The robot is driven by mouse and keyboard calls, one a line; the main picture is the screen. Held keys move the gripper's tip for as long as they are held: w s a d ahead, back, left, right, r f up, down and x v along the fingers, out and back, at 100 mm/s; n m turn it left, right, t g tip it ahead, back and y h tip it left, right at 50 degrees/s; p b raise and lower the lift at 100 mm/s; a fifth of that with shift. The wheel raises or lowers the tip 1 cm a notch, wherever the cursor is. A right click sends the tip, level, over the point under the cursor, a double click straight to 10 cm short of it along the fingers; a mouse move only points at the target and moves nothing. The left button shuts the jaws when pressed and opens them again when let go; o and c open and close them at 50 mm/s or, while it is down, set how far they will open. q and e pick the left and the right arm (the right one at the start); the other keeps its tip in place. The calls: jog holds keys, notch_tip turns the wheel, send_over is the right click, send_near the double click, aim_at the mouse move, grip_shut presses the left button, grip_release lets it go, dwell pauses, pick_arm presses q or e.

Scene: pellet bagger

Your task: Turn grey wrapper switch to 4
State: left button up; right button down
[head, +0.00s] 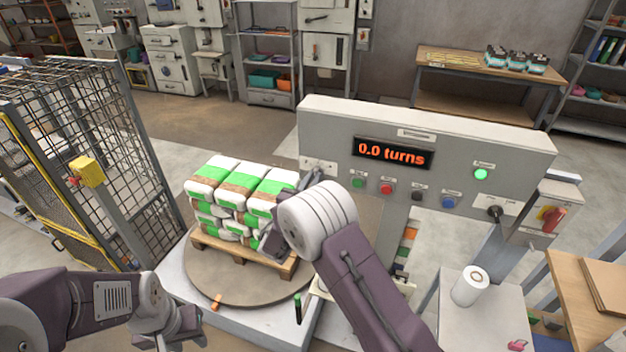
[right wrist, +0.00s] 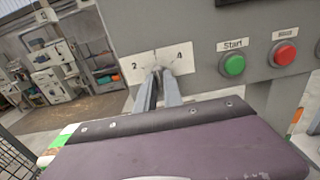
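The grey wrapper switch (right wrist: 158,70) is on a white plate (right wrist: 142,62) marked 2 at left and 4 at right, at the left end of the grey control panel (head: 455,150). My right gripper (right wrist: 162,84) reaches this plate. Its two fingers are close together, with their tips at the switch knob, and appear shut on it. The fingers hide most of the knob, so its exact setting cannot be read. In the head view my right wrist covers much of the area beside the plate (head: 318,165). My left gripper (head: 182,328) is low at the left, away from the panel; its finger opening is unclear.
The display (head: 393,152) reads 0.0 turns. A green Start button (right wrist: 233,65) and red button (right wrist: 284,54) sit right of the switch. A pallet of green-white bags (head: 235,200) stands on the turntable (head: 220,280). A wire fence (head: 75,150) is at the left.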

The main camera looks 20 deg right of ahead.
jog(key=shift+s+d+f+m+b, duration=0.1)
jog(key=shift+m+b, duration=2.45)
jog(key=shift+b, duration=2.35)
jog(key=shift+d+m+b, duration=0.1)
jog(key=shift+m+b, duration=2.45)
jog(key=shift+b, duration=2.3)
jog(key=c, duration=1.5)
grip_release()
jog(key=shift+o, duration=0.2)
jog(key=shift+a, duration=0.1)
